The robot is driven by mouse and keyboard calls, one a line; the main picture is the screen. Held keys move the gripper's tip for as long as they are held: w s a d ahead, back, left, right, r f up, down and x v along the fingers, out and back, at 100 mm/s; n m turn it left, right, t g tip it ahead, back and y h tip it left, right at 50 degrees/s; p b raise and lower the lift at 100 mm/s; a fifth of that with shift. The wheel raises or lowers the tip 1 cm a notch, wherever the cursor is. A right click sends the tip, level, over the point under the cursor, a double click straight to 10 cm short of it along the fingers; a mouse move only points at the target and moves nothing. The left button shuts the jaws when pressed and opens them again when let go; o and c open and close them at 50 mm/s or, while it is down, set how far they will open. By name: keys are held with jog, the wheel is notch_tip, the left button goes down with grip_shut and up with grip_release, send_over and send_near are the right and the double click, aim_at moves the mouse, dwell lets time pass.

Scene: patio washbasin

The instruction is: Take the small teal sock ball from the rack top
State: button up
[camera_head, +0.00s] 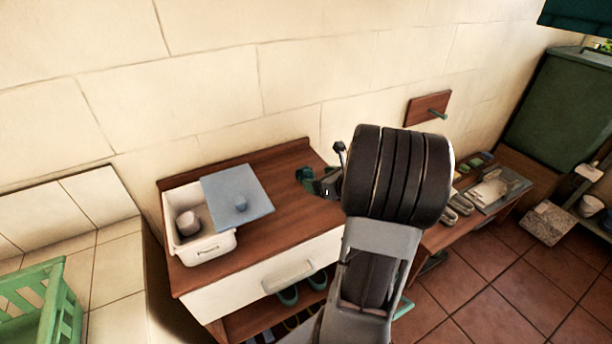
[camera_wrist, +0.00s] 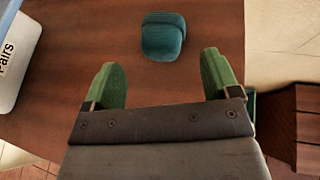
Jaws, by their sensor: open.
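The small teal sock ball (camera_wrist: 162,40) rests on the wooden rack top (camera_wrist: 60,100), seen in the wrist view ahead of my gripper (camera_wrist: 163,82). My gripper's green fingers are spread apart and empty. The sock ball lies beyond the fingertips, roughly centred between them and not touched. In the head view my gripper (camera_head: 318,183) is over the right part of the rack top (camera_head: 272,222). There a teal patch shows at the fingers, and I cannot clearly tell sock ball from finger.
A white bin (camera_head: 211,247) holding a greyish roll stands on the rack's left, with a blue lid (camera_head: 222,188) partly over it. A drawer (camera_head: 262,275) is below. A wooden wall board with a peg (camera_head: 427,106) is at right. Wood between bin and gripper is clear.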

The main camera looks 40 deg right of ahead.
aim_at(311, 177)
jog(key=shift+p+x, duration=0.55)
jog(key=shift+x, duration=2.1)
jog(key=shift+s+f, duration=0.1)
jog(key=shift+f, duration=0.05)
jog(key=shift+c, duration=0.5)
jog(key=c, duration=0.9)
